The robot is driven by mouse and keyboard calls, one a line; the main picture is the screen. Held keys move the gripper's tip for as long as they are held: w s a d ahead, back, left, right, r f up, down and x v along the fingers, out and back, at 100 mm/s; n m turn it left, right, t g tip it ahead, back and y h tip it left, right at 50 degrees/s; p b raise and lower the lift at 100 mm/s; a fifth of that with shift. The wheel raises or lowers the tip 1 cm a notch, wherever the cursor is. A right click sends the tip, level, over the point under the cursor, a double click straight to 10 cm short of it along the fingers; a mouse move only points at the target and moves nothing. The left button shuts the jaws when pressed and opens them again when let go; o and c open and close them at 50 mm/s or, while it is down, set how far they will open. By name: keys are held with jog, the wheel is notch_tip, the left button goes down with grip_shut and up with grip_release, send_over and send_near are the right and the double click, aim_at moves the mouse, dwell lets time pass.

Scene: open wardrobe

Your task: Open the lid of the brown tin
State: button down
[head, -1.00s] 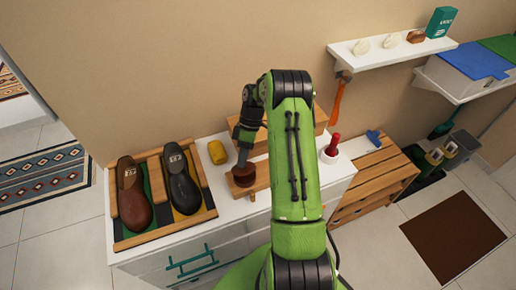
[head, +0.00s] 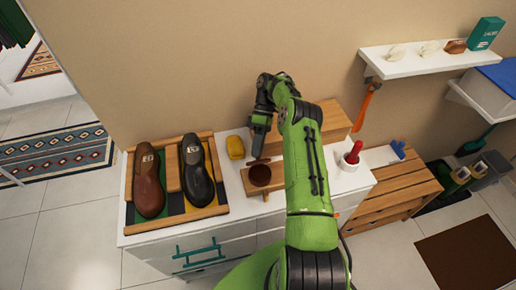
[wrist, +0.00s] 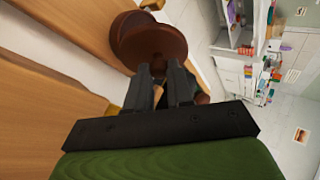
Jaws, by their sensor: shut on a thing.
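The brown tin (head: 260,177) stands on a small wooden step (head: 277,186) on the white cabinet. Its round, dark top faces up in the head view. My gripper (head: 258,156) is above the tin, with a thin brown lid (head: 256,162) at its tips. In the wrist view my gripper (wrist: 160,72) is shut on the brown round lid (wrist: 155,46). The tin (wrist: 125,27) shows partly behind the lid there, and the lid looks apart from it. The exact grip point is partly hidden by the fingers.
A brown shoe (head: 149,187) and a black shoe (head: 197,177) lie on a wooden rack at left. A higher wooden step (head: 328,122) and a white cup (head: 349,163) with a red item stand at right.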

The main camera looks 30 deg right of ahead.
jog(key=c, duration=1)
grip_release()
jog(key=shift+r, duration=0.15)
notch_tip(320, 180, up, 10)
